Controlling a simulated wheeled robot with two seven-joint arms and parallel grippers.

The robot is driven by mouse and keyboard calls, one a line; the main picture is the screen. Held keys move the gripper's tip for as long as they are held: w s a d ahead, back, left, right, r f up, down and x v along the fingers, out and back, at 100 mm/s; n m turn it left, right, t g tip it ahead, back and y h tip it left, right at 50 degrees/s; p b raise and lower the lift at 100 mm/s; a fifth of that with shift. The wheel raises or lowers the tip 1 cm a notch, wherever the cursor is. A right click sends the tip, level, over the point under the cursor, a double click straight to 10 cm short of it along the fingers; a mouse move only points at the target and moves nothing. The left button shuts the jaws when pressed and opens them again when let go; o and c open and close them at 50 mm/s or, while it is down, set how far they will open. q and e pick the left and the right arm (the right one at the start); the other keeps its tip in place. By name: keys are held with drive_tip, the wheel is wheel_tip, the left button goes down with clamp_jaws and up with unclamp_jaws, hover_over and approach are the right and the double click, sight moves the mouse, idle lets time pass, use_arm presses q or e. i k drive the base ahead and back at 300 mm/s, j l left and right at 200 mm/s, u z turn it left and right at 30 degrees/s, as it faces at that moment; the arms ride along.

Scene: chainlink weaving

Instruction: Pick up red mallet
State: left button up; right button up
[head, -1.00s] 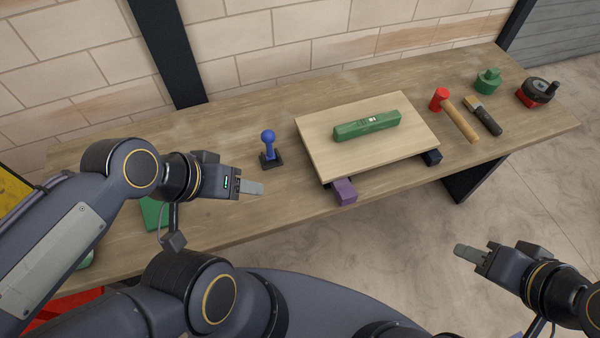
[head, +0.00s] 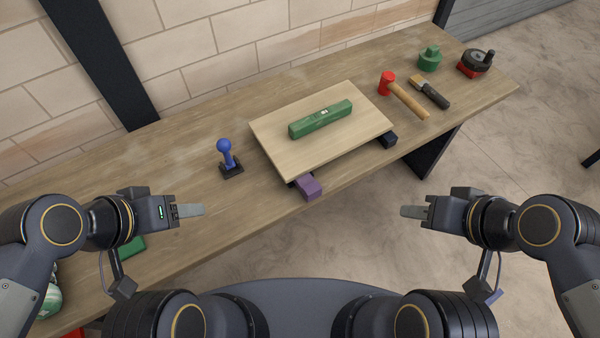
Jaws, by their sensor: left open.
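The red mallet (head: 408,100), with a red head and a light wooden handle, lies on the right part of the wooden workbench (head: 195,125). Its handle points toward the front edge of the bench. My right gripper (head: 412,211) is in front of the bench, over the floor, well apart from the mallet. Its fingers show side-on, so I cannot tell whether it is open or shut. My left gripper (head: 192,210) is open and empty near the left part of the bench, far from the mallet.
A brush (head: 430,92) lies just right of the mallet; a green object (head: 429,59) and a black-and-red tool (head: 476,63) stand behind. Left of it, a wooden board (head: 270,125) bears a green level (head: 320,119). A purple block (head: 308,187) and blue joystick-like object (head: 227,157) are nearer.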

sight(388, 84)
drive_tip(key=u, duration=0.65)
drive_tip(key=l+u, duration=0.8)
drive_tip(key=k+l+u, duration=0.1)
drive_tip(key=l+u, duration=0.25)
drive_tip(key=k+l, duration=0.1)
drive_tip(key=l, duration=0.3)
drive_tip(key=k+l+u, duration=0.1)
drive_tip(key=l, duration=0.3)
drive_tip(key=k+l, duration=0.15)
drive_tip(key=l, duration=0.25)
drive_tip(key=k+l+u, duration=0.1)
drive_tip(key=l, duration=0.3)
drive_tip(key=k+l, duration=0.15)
drive_tip(key=l, duration=0.2)
drive_tip(key=i+l+u, duration=0.05)
